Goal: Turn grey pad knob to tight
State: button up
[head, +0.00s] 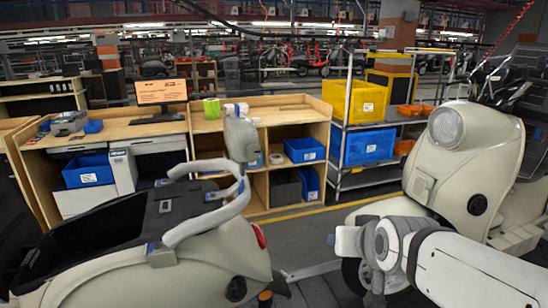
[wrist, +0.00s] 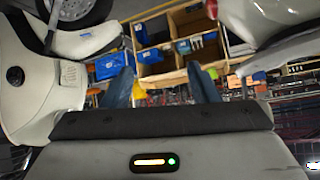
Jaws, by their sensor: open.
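No knob can be surely told as the grey pad knob. A grey upright pad (head: 241,137) stands on the rail of the left scooter (head: 215,252). A pale raised plate (head: 421,187) sits on the front of the right scooter (head: 465,150). A dark round disc (head: 477,204) is on that scooter's side, and another (head: 236,288) is on the left scooter. My gripper (wrist: 162,88) is open and empty in the wrist view, its two bluish fingers apart. In the head view my white arm reaches in from the lower right between the scooters; its fingers cannot be made out there.
A wooden workbench (head: 278,101) with a monitor (head: 162,93) and blue bins stands behind. A shelf holds a yellow bin (head: 354,102) and a blue bin (head: 369,146). Floor shows between the scooters and the bench. The wrist view looks upside down.

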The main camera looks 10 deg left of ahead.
jog(key=w+a+r+n+t+y, duration=0.1)
jog(key=w+a+r+t+y, duration=0.3)
jog(key=a, duration=0.6)
jog(key=t+y, duration=0.2)
send_near(254, 152)
jog(key=p+x, duration=0.2)
jog(key=x, duration=0.5)
jog(key=shift+w+a+r, duration=0.1)
jog(key=shift+w+r, duration=0.05)
jog(key=shift+w, duration=0.2)
jog(key=shift+c, duration=0.2)
jog(key=c, duration=0.9)
